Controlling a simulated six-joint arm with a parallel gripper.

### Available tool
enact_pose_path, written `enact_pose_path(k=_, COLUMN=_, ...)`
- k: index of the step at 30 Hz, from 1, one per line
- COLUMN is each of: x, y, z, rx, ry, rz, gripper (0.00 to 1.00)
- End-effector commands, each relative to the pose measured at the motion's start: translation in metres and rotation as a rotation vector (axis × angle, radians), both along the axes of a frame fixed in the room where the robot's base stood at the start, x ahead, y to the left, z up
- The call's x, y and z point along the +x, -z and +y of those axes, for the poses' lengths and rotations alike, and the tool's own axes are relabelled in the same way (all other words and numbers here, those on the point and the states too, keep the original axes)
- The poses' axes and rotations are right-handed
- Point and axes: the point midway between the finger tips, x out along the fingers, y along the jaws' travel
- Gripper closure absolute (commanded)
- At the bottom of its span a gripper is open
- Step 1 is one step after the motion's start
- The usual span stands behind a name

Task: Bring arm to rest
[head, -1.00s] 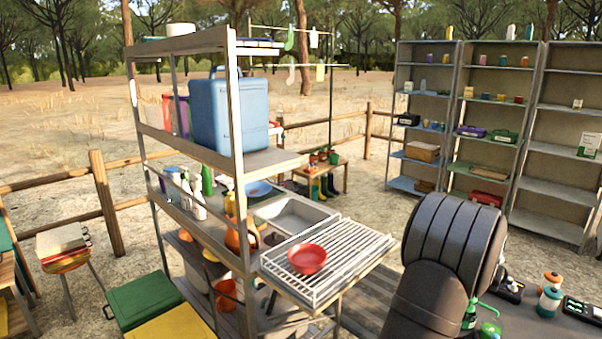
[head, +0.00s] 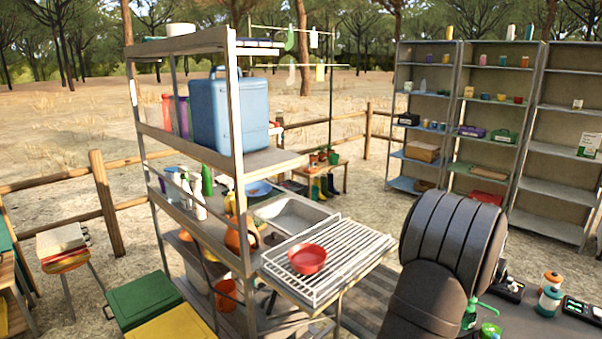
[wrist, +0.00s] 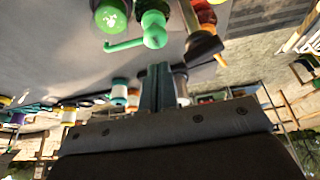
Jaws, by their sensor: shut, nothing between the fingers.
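My dark, ribbed arm stands at the lower right in the head view, bent over the grey tailgate surface. My gripper is outside the head view. In the wrist view my gripper (wrist: 158,88) shows as two narrow dark teal fingers, pressed together and empty. They point towards the bottles and tools on the tailgate, which appear upside down. A green pump bottle (wrist: 154,28) shows just beyond the fingertips; I cannot tell the exact gap. The green pump bottle also shows beside my arm in the head view (head: 469,318).
A metal shelf rack (head: 238,150) with a dish rack and a red bowl (head: 307,258) stands left of my arm. Tall shelves (head: 482,130) stand behind.

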Motion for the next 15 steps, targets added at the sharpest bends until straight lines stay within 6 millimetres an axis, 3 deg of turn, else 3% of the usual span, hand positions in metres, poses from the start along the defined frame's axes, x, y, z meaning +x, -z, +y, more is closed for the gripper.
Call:
enact_pose_path(k=6, x=0.000, y=-0.021, z=0.000, rx=-0.002, ry=0.000, rz=-0.002, gripper=1.00)
enact_pose_path(k=15, x=0.000, y=-0.021, z=0.000, rx=-0.001, ry=0.000, rz=-0.001, gripper=1.00)
